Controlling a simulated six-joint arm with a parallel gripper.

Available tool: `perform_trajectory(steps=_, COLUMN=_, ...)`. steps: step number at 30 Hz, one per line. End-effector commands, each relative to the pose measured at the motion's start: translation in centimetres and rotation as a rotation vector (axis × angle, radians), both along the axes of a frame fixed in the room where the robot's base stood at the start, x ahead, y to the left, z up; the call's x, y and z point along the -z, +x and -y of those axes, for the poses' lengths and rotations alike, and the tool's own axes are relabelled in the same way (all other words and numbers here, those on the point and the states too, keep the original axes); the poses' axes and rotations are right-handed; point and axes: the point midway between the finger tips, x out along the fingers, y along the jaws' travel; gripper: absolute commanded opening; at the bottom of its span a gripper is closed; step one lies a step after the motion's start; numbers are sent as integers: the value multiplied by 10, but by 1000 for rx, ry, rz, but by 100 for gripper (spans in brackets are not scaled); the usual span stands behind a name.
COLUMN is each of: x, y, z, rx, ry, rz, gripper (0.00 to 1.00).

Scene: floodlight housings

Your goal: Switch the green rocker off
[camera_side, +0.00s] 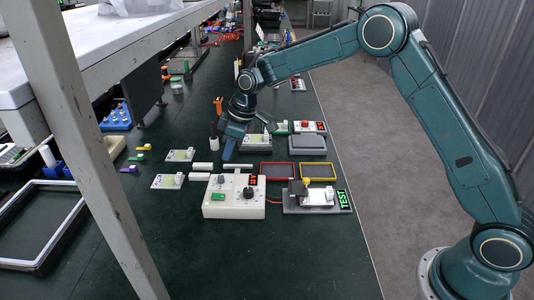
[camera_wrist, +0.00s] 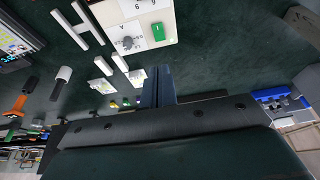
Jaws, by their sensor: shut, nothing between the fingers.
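The green rocker (camera_side: 218,198) sits at the lower left of the front face of a white control box (camera_side: 248,211). It also shows in the wrist view (camera_wrist: 158,32), near the box's edge at the top. I cannot tell which way the rocker is tipped. The box also carries dial knobs and a small red display (camera_side: 253,181). My gripper (camera_side: 228,156) is shut and empty, pointing down behind the box and apart from it. In the wrist view its blue fingers (camera_wrist: 158,78) are together, below the rocker in the picture.
White bars (camera_side: 203,166) lie behind the box. A red frame (camera_side: 277,179) and a yellow frame (camera_side: 318,179) lie to its back right. A grey fixture (camera_side: 289,204) with a green TEST sign (camera_side: 343,199) stands right of it. The green mat in front is clear.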

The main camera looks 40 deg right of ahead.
Motion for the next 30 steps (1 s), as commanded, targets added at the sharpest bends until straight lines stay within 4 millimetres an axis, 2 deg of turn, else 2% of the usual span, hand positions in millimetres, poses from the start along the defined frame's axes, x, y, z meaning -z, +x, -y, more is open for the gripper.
perform_trajectory(steps=3, x=-1, y=4, z=-6, rx=-1, ry=0, rz=0, gripper=0)
perform_trajectory(steps=17, x=2, y=5, z=-7, rx=-1, ry=0, rz=-1, gripper=0)
perform_trajectory(steps=23, x=16, y=8, z=-11, rx=-2, ry=0, rz=-3, gripper=0)
perform_trajectory(steps=30, x=46, y=15, z=-18, rx=-2, ry=0, rz=-3, gripper=0)
